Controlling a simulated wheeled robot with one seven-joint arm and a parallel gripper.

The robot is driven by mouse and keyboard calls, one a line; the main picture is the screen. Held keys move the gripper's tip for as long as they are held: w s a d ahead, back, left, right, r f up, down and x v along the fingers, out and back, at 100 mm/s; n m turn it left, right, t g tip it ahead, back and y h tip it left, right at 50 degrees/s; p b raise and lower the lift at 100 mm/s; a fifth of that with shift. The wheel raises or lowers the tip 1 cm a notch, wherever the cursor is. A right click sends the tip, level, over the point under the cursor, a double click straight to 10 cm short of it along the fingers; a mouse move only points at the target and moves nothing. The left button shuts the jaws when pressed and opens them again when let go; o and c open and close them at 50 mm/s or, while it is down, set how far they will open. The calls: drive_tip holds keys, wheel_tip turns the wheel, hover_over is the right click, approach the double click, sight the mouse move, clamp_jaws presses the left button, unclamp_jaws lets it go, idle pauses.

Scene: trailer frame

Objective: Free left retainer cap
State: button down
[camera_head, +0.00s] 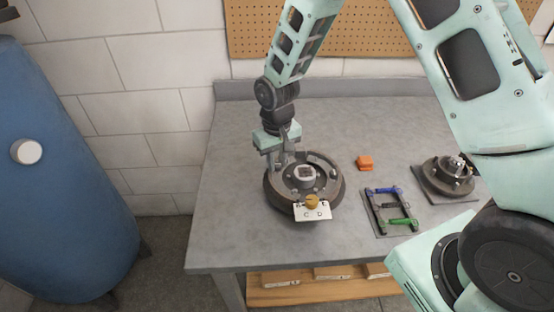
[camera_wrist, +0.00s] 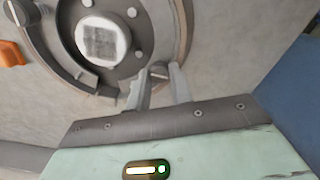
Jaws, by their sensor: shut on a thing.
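The round brake assembly (camera_head: 336,190) lies on the workbench, with a dark outer ring, shoes and a pale central hub (camera_wrist: 97,42). My gripper (camera_head: 282,162) reaches down onto its left side in the head view. In the wrist view, my gripper's two pale fingers (camera_wrist: 159,74) close around a small grey slotted cap (camera_wrist: 158,70) beside the curved shoe. The cap appears to be still at the shoe, but I cannot tell whether it is seated or loose. In the head view the cap is hidden by the fingers.
A white lettered card (camera_head: 313,214) with a brass knob (camera_head: 312,201) is at the assembly's front. To the right are an orange block (camera_head: 364,163), a tray with blue and green tools (camera_head: 385,210) and another hub (camera_head: 447,177). A blue tank (camera_head: 60,190) stands left. The bench's left side is clear.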

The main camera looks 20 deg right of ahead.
sight(277, 163)
idle(0.5)
drive_tip(key=c, duration=1.3)
unclamp_jaws()
drive_tip(key=shift+o, duration=0.2)
drive_tip(key=shift+r, duration=0.1)
wheel_tip(277, 163, up, 17)
drive_tip(key=b, duration=0.2)
drive_tip(key=shift+r, duration=0.15)
drive_tip(key=s+a+f+n, duration=0.1)
drive_tip(key=s+a+n, duration=0.2)
drive_tip(key=s, duration=1)
drive_tip(key=s+a+f+n, duration=0.1)
drive_tip(key=s+a+n, duration=0.2)
drive_tip(key=s, duration=1.1)
drive_tip(key=shift+s+a+y, duration=0.15)
drive_tip(key=shift+a+y, duration=0.1)
drive_tip(key=shift+y, duration=0.05)
